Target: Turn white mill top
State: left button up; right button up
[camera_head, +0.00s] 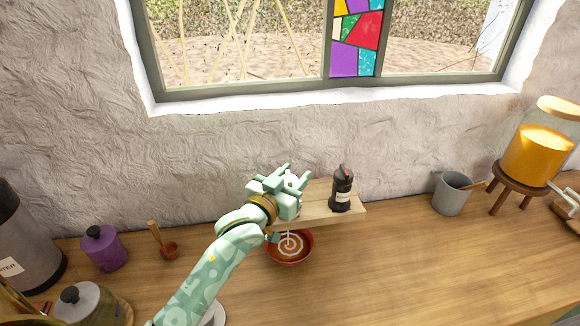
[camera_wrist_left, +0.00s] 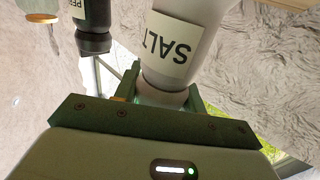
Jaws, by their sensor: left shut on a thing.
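The white mill (camera_wrist_left: 185,45) bears a label that reads SALT and shows upside down in the left wrist view. My left gripper (camera_head: 290,182) is over the left part of a small wooden shelf in the head view. It is shut on the white mill's top; the fingers stand on both sides of the narrow end in the left wrist view. In the head view the gripper hides nearly all of the white mill. My right gripper is in neither view.
A dark mill (camera_head: 341,192) stands close to the right on the shelf (camera_head: 352,212). A red-brown bowl (camera_head: 290,258) sits below the shelf. A grey mug (camera_head: 452,195) and a drink dispenser (camera_head: 540,150) are farther right. The counter's right front is clear.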

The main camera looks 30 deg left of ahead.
pick_arm(q)
jog(key=shift+m+h+p, duration=0.3)
jog(key=shift+m+h, duration=0.3)
jog(key=shift+h, duration=0.4)
jog(key=o, duration=1)
jog(key=shift+s, duration=0.1)
jog(key=s+a, duration=0.1)
jog(key=s, duration=0.9)
jog(key=s+a, duration=0.1)
jog(key=s, duration=0.5)
jog(key=shift+a+p, duration=0.3)
jog(key=shift+p, duration=0.05)
jog(key=shift+f, duration=0.1)
